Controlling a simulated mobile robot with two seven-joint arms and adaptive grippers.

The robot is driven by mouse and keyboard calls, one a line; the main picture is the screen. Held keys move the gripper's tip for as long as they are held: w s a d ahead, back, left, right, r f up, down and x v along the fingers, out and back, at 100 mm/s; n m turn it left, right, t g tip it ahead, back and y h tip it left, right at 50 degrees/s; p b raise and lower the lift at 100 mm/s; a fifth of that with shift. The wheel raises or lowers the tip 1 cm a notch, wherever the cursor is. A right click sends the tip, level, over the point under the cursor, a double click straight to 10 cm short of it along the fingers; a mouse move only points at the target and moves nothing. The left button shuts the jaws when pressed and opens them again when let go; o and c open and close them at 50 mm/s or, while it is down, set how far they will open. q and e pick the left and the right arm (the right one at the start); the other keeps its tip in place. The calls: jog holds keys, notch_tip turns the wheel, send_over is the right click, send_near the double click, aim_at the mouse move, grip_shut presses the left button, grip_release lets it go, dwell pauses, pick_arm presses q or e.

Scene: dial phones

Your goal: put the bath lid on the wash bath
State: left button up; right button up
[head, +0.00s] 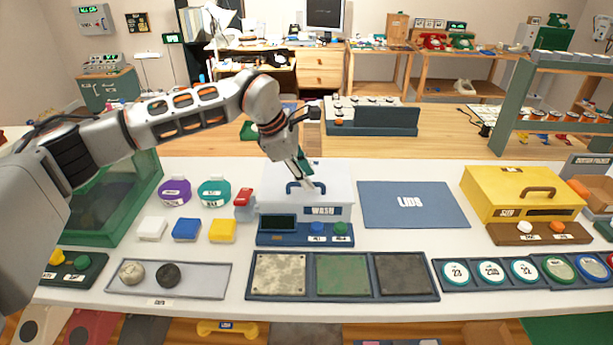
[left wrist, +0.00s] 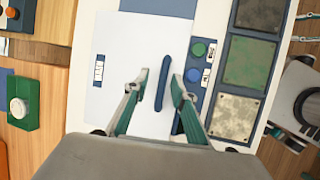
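The white bath lid (head: 335,178), with a blue bar handle (head: 292,188), lies over the top of the wash bath (head: 285,208), which has a WASH label on its front. The lid looks flat on the bath; I cannot tell if it is seated exactly. My left gripper (head: 308,183) is low over the lid at the handle. In the left wrist view, its two green and grey fingers (left wrist: 159,82) are apart, with the blue handle (left wrist: 164,75) between them, nearer the right finger. They do not appear closed on it. My right gripper is out of view.
The blue LIDS mat (head: 415,205) right of the bath is bare. A button panel (head: 300,240) stands right in front of the bath. A yellow box with a handle (head: 520,192) is at right. Colored blocks and round tubs stand left; three plates (head: 342,298) lie in front.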

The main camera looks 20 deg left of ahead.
pick_arm(q)
jog(key=v, duration=1.1)
jog(key=shift+r, duration=0.25)
jog(key=shift+s+a, duration=0.15)
jog(key=shift+s, duration=0.05)
